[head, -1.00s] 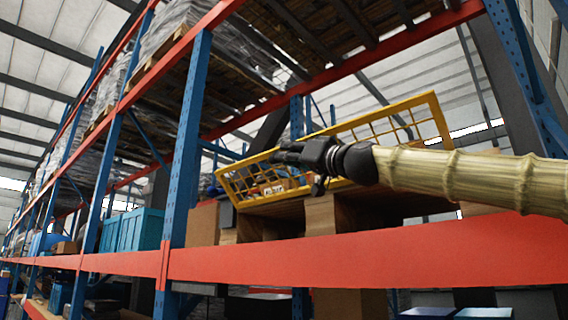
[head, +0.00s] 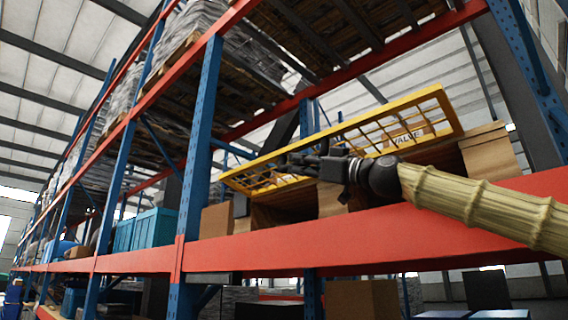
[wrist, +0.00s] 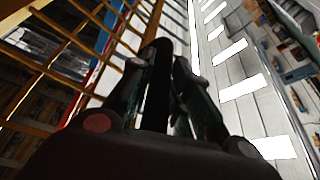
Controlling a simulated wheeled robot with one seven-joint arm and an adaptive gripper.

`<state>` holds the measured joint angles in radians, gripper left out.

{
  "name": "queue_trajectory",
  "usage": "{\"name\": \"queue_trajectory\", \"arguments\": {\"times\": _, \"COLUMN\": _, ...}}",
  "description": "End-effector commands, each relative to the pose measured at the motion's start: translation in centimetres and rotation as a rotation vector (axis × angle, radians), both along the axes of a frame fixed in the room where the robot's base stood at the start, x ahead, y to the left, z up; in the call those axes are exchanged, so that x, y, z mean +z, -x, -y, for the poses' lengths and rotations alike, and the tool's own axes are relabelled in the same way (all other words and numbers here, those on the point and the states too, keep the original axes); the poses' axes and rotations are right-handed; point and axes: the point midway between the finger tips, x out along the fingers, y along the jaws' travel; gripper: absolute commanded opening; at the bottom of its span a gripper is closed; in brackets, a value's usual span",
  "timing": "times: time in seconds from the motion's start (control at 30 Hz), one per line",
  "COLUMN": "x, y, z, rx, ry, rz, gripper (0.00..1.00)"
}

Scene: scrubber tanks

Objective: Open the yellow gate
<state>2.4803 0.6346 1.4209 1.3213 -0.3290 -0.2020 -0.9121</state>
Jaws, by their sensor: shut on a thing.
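The yellow gate (head: 452,112) is a mesh panel with a yellow frame, at the front of the shelf in the head view. It is tilted, and I see it from below at a shallow angle. My gripper (head: 292,162) is shut on the gate's near lower side, left of its middle. In the wrist view the dark fingers (wrist: 155,52) come together at the tips. The gate's yellow bars (wrist: 62,72) run along their left side. The exact contact is dark and partly hidden by the fingers.
A red shelf beam (head: 380,235) runs below the gate. Loaded pallets are overhead.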

Motion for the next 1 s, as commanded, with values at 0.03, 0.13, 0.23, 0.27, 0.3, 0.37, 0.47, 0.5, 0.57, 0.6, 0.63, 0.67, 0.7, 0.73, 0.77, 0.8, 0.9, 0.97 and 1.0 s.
{"name": "queue_trajectory", "arguments": {"times": 0.03, "x": -0.23, "y": -0.03, "z": 0.47, "rx": -0.005, "ry": 0.005, "rz": 0.006, "gripper": 0.0}}
{"name": "queue_trajectory", "arguments": {"times": 0.13, "x": -0.34, "y": -0.01, "z": 0.93, "rx": -0.013, "ry": 0.014, "rz": 0.015, "gripper": 0.0}}
{"name": "queue_trajectory", "arguments": {"times": 0.23, "x": -0.38, "y": 0.0, "z": 1.15, "rx": -0.015, "ry": 0.018, "rz": 0.018, "gripper": 0.0}}
{"name": "queue_trajectory", "arguments": {"times": 0.27, "x": -0.38, "y": 0.01, "z": 1.17, "rx": -0.015, "ry": 0.018, "rz": 0.019, "gripper": 0.0}}
{"name": "queue_trajectory", "arguments": {"times": 0.3, "x": -0.38, "y": 0.01, "z": 1.18, "rx": -0.015, "ry": 0.018, "rz": 0.019, "gripper": 0.0}}
{"name": "queue_trajectory", "arguments": {"times": 0.37, "x": -0.37, "y": 0.0, "z": 1.17, "rx": -0.015, "ry": 0.018, "rz": 0.019, "gripper": 0.0}}
{"name": "queue_trajectory", "arguments": {"times": 0.47, "x": -0.34, "y": 0.0, "z": 1.15, "rx": -0.015, "ry": 0.018, "rz": 0.019, "gripper": 0.0}}
{"name": "queue_trajectory", "arguments": {"times": 0.5, "x": -0.34, "y": 0.0, "z": 1.14, "rx": -0.015, "ry": 0.018, "rz": 0.018, "gripper": 0.0}}
{"name": "queue_trajectory", "arguments": {"times": 0.57, "x": -0.33, "y": 0.0, "z": 1.13, "rx": -0.014, "ry": 0.017, "rz": 0.019, "gripper": 0.0}}
{"name": "queue_trajectory", "arguments": {"times": 0.6, "x": -0.33, "y": -0.01, "z": 1.12, "rx": -0.014, "ry": 0.017, "rz": 0.019, "gripper": 0.26}}
{"name": "queue_trajectory", "arguments": {"times": 0.63, "x": -0.32, "y": 0.0, "z": 1.11, "rx": -0.014, "ry": 0.017, "rz": 0.019, "gripper": 0.28}}
{"name": "queue_trajectory", "arguments": {"times": 0.67, "x": -0.32, "y": 0.0, "z": 1.11, "rx": -0.014, "ry": 0.017, "rz": 0.019, "gripper": 0.28}}
{"name": "queue_trajectory", "arguments": {"times": 0.7, "x": -0.33, "y": 0.0, "z": 1.09, "rx": -0.014, "ry": 0.018, "rz": 0.019, "gripper": 0.28}}
{"name": "queue_trajectory", "arguments": {"times": 0.73, "x": -0.33, "y": 0.0, "z": 1.08, "rx": -0.014, "ry": 0.018, "rz": 0.019, "gripper": 0.28}}
{"name": "queue_trajectory", "arguments": {"times": 0.77, "x": -0.33, "y": 0.01, "z": 1.06, "rx": -0.014, "ry": 0.018, "rz": 0.019, "gripper": 0.28}}
{"name": "queue_trajectory", "arguments": {"times": 0.8, "x": -0.33, "y": 0.01, "z": 1.04, "rx": -0.014, "ry": 0.018, "rz": 0.019, "gripper": 0.28}}
{"name": "queue_trajectory", "arguments": {"times": 0.9, "x": -0.34, "y": 0.03, "z": 1.03, "rx": -0.012, "ry": 0.018, "rz": 0.018, "gripper": 0.28}}
{"name": "queue_trajectory", "arguments": {"times": 0.97, "x": -0.37, "y": 0.08, "z": 1.11, "rx": -0.014, "ry": 0.018, "rz": 0.019, "gripper": 0.28}}
{"name": "queue_trajectory", "arguments": {"times": 1.0, "x": -0.4, "y": 0.15, "z": 1.24, "rx": -0.014, "ry": 0.018, "rz": 0.019, "gripper": 0.28}}
